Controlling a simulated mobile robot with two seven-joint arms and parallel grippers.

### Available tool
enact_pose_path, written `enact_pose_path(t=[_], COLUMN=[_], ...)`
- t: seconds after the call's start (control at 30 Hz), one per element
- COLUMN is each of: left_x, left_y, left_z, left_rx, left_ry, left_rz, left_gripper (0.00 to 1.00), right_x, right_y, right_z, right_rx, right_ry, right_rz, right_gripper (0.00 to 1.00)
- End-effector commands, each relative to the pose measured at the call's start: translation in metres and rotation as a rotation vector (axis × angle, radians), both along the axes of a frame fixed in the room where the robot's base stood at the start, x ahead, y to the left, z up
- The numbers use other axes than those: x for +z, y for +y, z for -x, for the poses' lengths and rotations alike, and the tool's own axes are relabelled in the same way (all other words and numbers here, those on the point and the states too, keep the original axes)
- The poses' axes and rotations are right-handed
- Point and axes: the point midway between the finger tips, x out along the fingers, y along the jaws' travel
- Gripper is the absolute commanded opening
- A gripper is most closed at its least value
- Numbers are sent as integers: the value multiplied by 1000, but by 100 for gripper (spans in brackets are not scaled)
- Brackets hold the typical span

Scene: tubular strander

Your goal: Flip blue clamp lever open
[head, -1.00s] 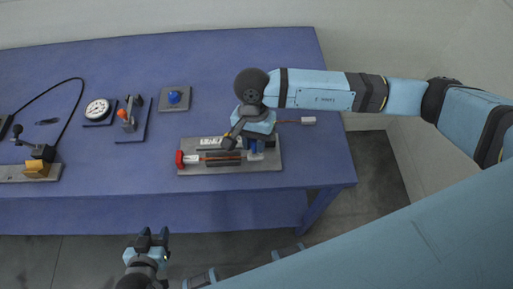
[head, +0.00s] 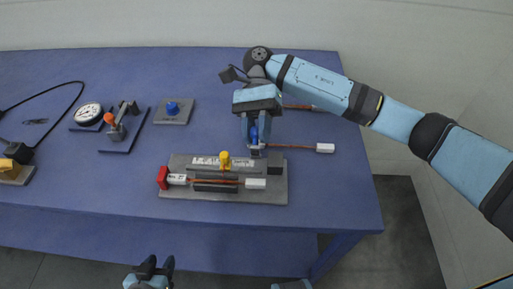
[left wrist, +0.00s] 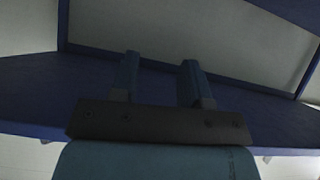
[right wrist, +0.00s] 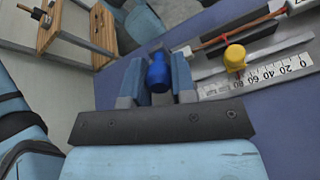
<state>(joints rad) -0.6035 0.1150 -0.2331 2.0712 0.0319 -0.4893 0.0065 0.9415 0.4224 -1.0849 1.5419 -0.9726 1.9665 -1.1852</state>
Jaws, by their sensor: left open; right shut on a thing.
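The blue clamp lever (head: 253,133) stands by the back right part of the grey fixture plate (head: 215,196). My right gripper (head: 254,140) comes down over it from behind and is shut on its blue knob. The right wrist view shows the knob (right wrist: 158,73) upright between the fingers. The fingers and wrist hide much of the lever and its base. My left gripper (head: 149,268) is open and empty in front of the table. Its two fingers stand apart in the left wrist view (left wrist: 160,80).
The fixture carries a red part (head: 163,177), a yellow knob (head: 225,160) by a white scale, and an orange cable with white ends. More cables lie behind right. A blue-knobbed plate (head: 174,113), orange-tipped lever (head: 110,121) and gauge (head: 88,113) stand left.

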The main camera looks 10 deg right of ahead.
Motion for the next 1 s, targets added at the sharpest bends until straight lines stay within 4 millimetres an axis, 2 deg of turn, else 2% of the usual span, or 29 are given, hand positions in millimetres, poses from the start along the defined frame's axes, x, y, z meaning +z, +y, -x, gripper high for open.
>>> enact_pose_path(t=[0.03, 0.33, 0.87, 0.9, 0.97, 1.0], left_x=[-4, -6, -9, -8, -8, -8], left_y=[-2, -4, -2, -2, -3, -3], left_z=[-1, -1, 1, 1, 1, 1], left_rx=[-2, -18, -23, -23, -23, -22], left_ry=[-11, -32, -32, -33, -32, -32], left_rz=[2, -5, -15, -15, -14, -14], left_gripper=[43, 43, 43, 43, 43, 43], right_x=[-6, -4, -2, -2, -2, -2], right_y=[-1, -3, -3, -3, -3, -3], right_z=[-3, -10, -11, -11, -11, -11], right_rx=[-1, -2, -2, -2, -2, -2], right_ry=[25, 127, 148, 148, 148, 148], right_rz=[-8, -35, -40, -40, -40, -40], right_gripper=[0, 0, 0, 34, 47, 50])
